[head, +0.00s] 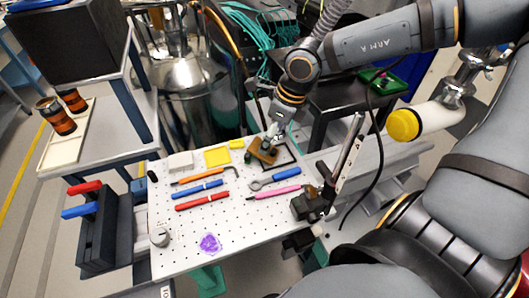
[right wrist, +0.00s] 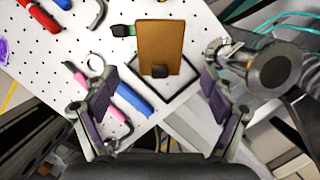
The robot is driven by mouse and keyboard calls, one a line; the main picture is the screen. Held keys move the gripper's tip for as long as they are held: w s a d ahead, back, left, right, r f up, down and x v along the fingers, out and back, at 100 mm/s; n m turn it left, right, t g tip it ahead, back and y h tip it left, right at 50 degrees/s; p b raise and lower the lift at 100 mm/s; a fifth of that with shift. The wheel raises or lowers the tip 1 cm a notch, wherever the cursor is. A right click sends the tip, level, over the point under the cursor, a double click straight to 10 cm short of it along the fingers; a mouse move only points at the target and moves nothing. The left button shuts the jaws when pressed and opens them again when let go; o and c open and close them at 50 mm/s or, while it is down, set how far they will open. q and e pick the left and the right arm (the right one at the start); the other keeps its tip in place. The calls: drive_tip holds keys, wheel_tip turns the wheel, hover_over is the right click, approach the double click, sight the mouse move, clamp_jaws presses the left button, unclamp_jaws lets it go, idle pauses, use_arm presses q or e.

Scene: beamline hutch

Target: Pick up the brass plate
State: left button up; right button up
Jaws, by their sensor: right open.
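The brass plate (head: 263,153) lies near the far right corner of the white perforated board (head: 205,262). My right gripper (head: 275,133) comes down over the plate from the far side in the head view. In the right wrist view its fingers (right wrist: 160,88) are spread wide and empty, with the plate centred between and beyond them. The exact height gap cannot be told. My left gripper is not in view.
A blue-handled wrench (head: 287,173), a pink tool (head: 275,193) and other coloured tools lie beside the plate. A yellow tray (head: 217,156) sits left of it. A dark device with a slanted bar (head: 345,155) stands at the board's right edge. The board's near part is mostly clear.

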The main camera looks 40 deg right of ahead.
drive_tip(key=x, duration=0.5)
drive_tip(key=shift+w+a, duration=0.15)
drive_tip(key=shift+w, duration=0.15)
drive_tip(key=shift+s, duration=0.1)
drive_tip(key=shift+c, duration=1.2)
drive_tip(key=shift+r+p, duration=0.15)
drive_tip(key=shift+p, duration=0.15)
clamp_jaws()
